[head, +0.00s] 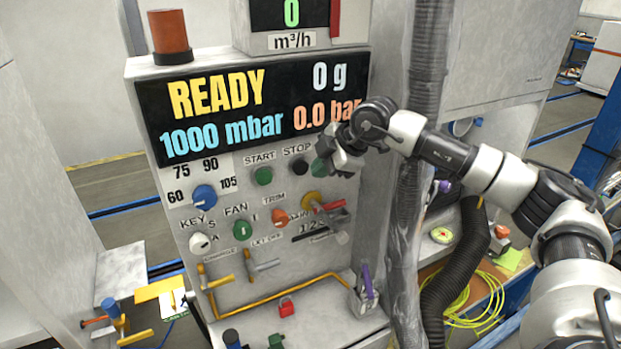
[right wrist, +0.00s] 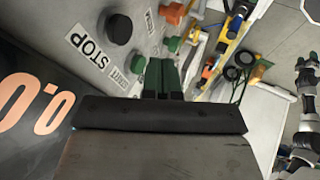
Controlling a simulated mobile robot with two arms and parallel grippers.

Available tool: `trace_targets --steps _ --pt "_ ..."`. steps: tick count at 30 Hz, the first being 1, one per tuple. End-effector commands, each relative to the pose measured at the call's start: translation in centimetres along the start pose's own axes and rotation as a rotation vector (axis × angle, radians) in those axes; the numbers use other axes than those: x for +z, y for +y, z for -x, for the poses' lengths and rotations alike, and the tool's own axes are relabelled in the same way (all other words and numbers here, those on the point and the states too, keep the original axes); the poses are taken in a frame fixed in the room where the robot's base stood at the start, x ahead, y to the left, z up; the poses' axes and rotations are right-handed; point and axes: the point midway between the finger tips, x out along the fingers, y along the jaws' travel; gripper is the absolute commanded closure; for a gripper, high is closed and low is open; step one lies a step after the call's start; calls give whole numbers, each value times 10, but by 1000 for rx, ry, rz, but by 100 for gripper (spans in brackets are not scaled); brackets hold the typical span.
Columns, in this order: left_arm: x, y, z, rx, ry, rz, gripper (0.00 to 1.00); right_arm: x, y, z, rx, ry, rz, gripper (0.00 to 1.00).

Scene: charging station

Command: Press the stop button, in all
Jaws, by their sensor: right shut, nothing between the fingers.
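The stop button is a black round button (head: 300,166) under the STOP label on the panel, right of the green start button (head: 263,176). In the right wrist view the black button (right wrist: 117,29) stands beside the STOP label, up and left of my fingers. My right gripper (head: 322,168) is shut and empty, with green fingertips just right of the stop button in the head view. In the right wrist view its fingers (right wrist: 162,76) point toward the panel, and a gap shows between them and the button. My left gripper is not in view.
The display (head: 250,105) reads READY, 1000 mbar, 0 g and 0.0 bar. A grey wrapped hose (head: 408,200) runs vertically right of the panel, behind my right arm.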

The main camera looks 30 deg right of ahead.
Motion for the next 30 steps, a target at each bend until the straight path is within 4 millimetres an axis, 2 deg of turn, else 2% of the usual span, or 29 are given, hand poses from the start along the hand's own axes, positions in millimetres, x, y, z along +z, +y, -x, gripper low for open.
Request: trace_targets --steps 5,12,15,22,30 --pt "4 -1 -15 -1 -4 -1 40 2 -3 27 -1 -2 0 100" --pt "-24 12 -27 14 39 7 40 1 -2 65 -2 -1 0 100" --pt "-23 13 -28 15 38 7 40 1 -2 73 -5 -1 0 100" --pt "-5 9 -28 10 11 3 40 0 -2 77 -7 -2 0 100" --pt "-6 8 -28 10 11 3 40 0 -2 77 -7 -2 0 100"
